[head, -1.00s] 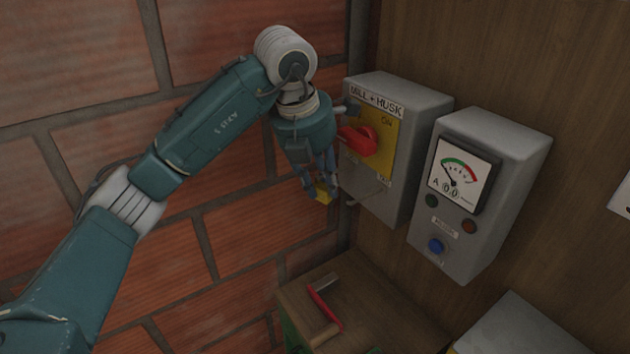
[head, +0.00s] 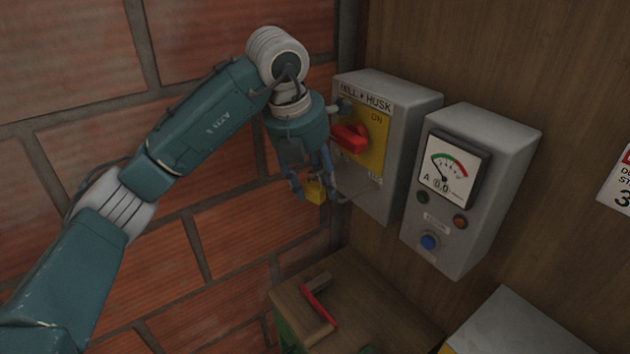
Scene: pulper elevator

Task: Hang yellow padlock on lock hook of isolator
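The isolator is the grey box (head: 400,160) marked "MILL + HUSK", with a yellow plate and a red rotary handle (head: 350,138). A thin metal lock hook (head: 346,196) sticks out at its lower left. My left gripper (head: 314,186) is just left of the isolator, pointing down. Its fingers are shut on the yellow padlock (head: 316,192), held near the lock hook's outer end. The padlock's shackle is hidden by the fingers, and I cannot tell whether it touches the hook. My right gripper is not in view.
A grey meter box (head: 470,190) with dial and buttons is right of the isolator. Below is a wooden surface (head: 370,285) with a red-handled tool (head: 319,305). A brick wall (head: 230,230) is on the left. Space directly below the padlock looks free.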

